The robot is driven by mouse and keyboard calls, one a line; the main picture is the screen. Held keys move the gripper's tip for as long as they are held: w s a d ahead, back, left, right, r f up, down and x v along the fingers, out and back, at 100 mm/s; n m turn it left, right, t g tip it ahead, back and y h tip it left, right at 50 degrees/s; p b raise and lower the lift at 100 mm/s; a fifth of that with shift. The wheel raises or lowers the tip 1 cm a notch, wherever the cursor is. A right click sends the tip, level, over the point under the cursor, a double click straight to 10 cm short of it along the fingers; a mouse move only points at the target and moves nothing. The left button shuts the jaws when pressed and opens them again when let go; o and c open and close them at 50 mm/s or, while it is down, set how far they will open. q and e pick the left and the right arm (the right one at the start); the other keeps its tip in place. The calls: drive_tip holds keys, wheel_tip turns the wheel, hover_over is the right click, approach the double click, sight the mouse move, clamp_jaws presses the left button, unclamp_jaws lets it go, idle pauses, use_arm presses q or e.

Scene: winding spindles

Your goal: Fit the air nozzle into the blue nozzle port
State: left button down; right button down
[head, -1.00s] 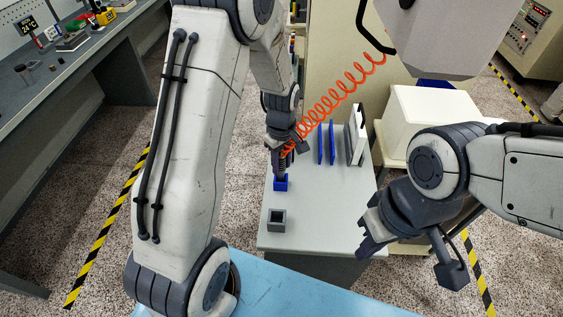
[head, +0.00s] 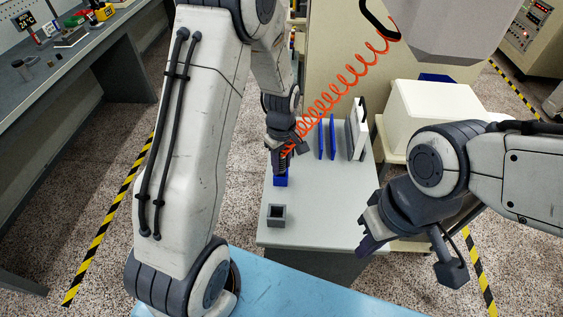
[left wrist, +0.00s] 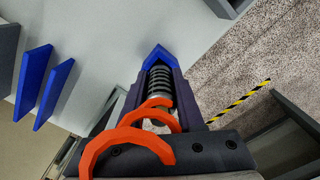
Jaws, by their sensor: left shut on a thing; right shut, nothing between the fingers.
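My left gripper (head: 281,168) is shut on the air nozzle, directly above the blue nozzle port (head: 281,181) on the grey table. In the left wrist view the nozzle (left wrist: 159,83) is a ribbed grey piece between the dark fingers, with the orange coiled hose (left wrist: 130,137) at its near end. The blue port (left wrist: 156,53) shows just past the fingertips, lined up with the nozzle. The nozzle's tip is hidden, so I cannot tell how deep it sits in the port. My right gripper (head: 371,236) is shut and empty, right of the table's front.
A grey square socket (head: 277,215) stands on the table (head: 318,215) in front of the blue port. Upright blue plates (head: 326,138) and a white block (head: 356,132) stand to the right. The orange hose (head: 345,87) runs up to the right. The table's middle is clear.

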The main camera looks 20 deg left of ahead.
use_arm(q)
drive_tip(key=shift+f, duration=0.3)
drive_tip(key=shift+c, duration=2.2)
unclamp_jaws()
wheel_tip(320, 180, up, 11)
drive_tip(key=shift+f+b, duration=0.2)
drive_tip(key=shift+b, duration=0.65)
drive_tip(key=s+d+r+m, duration=0.3)
drive_tip(key=s+d+m, duration=0.5)
drive_tip(key=d, duration=0.1)
drive_tip(key=s+d+m, duration=0.2)
drive_tip(key=s+m, duration=0.3)
drive_tip(key=s, duration=0.2)
drive_tip(key=s+d+r+m+h, duration=0.1)
drive_tip(key=s+d+m, duration=0.2)
drive_tip(key=s+m, duration=0.3)
drive_tip(key=s, duration=0.2)
drive_tip(key=shift+s+r+m, duration=0.2)
drive_tip(key=shift+s+m, duration=0.1)
